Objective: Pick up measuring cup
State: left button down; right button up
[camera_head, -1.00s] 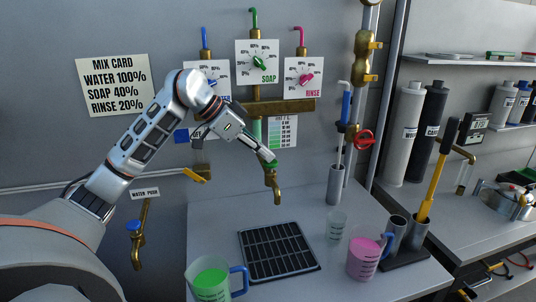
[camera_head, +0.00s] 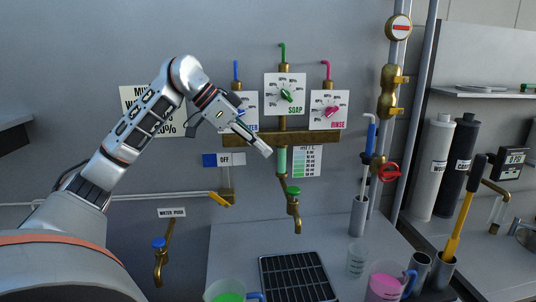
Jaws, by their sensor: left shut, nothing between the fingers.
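One measuring cup with a blue handle and green liquid (camera_head: 226,292) is at the bottom edge, partly cut off. Another cup with a blue handle and pink liquid (camera_head: 384,284) stands at the lower right. A small clear graduated beaker (camera_head: 356,261) stands just behind the pink cup. My left gripper (camera_head: 264,150) is shut and empty, in front of the wall panel and above and to the left of the brass tap (camera_head: 296,213). It is well above the cups and touches none of them. My right gripper is not in view.
A dark drain grate (camera_head: 296,278) lies in the counter (camera_head: 235,245) below the tap. The water, soap (camera_head: 285,94) and rinse dials are on the wall. Metal holders with a yellow-handled tool (camera_head: 460,215) stand at right, near cartridges (camera_head: 440,165).

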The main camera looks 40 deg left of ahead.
aim_at(356, 261)
jog(key=k, duration=1)
